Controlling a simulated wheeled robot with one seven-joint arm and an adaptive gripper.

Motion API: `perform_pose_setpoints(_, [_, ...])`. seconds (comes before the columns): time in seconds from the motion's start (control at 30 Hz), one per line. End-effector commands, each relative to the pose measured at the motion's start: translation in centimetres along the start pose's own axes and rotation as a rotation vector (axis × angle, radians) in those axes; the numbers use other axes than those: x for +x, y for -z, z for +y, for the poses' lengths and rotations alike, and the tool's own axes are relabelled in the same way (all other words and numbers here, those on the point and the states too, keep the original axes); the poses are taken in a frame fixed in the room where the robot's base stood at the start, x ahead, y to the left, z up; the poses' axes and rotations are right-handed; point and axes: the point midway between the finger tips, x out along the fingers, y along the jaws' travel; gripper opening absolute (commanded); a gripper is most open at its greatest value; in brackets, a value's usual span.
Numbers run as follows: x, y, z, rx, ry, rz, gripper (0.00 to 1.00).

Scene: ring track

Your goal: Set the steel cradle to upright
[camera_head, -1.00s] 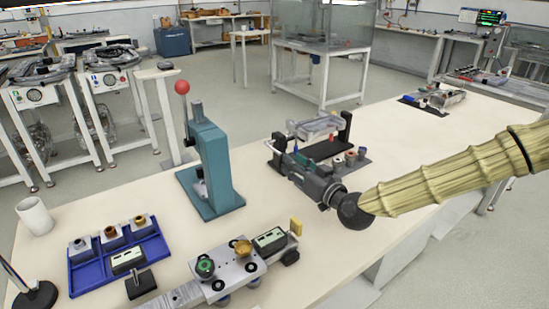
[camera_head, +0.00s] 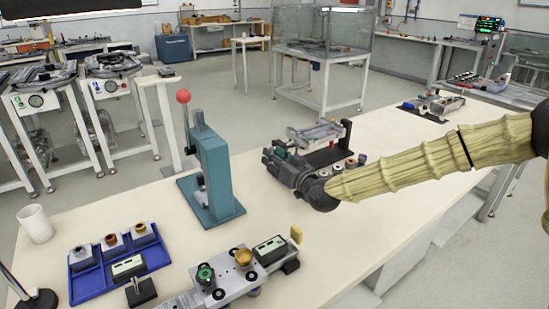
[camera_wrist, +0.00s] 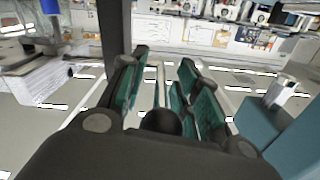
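The steel cradle (camera_head: 316,133) is a silvery tray-like piece at the black stand (camera_head: 328,155) in the middle of the bench. It looks close to level, with a slight tilt; its lower near side is partly hidden. My gripper (camera_head: 275,157) is at the near left side of the stand, just in front of the cradle in the picture. Contact cannot be made out. In the wrist view my gripper (camera_wrist: 160,92) has its teal-padded fingers apart, with a gap between them and nothing clearly held.
A teal press (camera_head: 212,170) with a red ball stands left of my gripper. A blue tray (camera_head: 90,290) of small parts, a white cup (camera_head: 36,224) and a steel fixture plate (camera_head: 225,275) are nearer. The bench right of the stand is mostly clear.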

Motion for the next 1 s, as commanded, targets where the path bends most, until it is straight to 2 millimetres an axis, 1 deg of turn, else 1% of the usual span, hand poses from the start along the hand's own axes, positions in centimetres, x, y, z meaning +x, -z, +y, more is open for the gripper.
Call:
perform_pose_setpoints(0.2, [0.02, 0.0, -0.02, 0.0, 0.0, 0.0, 0.32])
perform_pose_setpoints(0.23, [0.02, 0.01, -0.03, 0.0, 0.0, 0.0, 0.28])
perform_pose_setpoints(0.3, [0.02, 0.01, -0.03, 0.0, 0.0, 0.0, 0.15])
perform_pose_setpoints(0.4, [0.01, 0.01, -0.03, 0.0, 0.0, 0.0, 0.0])
perform_pose_setpoints(0.77, [0.0, 0.09, -0.05, 0.0, 0.0, -0.005, 0.0])
perform_pose_setpoints(1.0, [0.02, 0.6, -0.2, -0.002, -0.008, -0.047, 0.0])
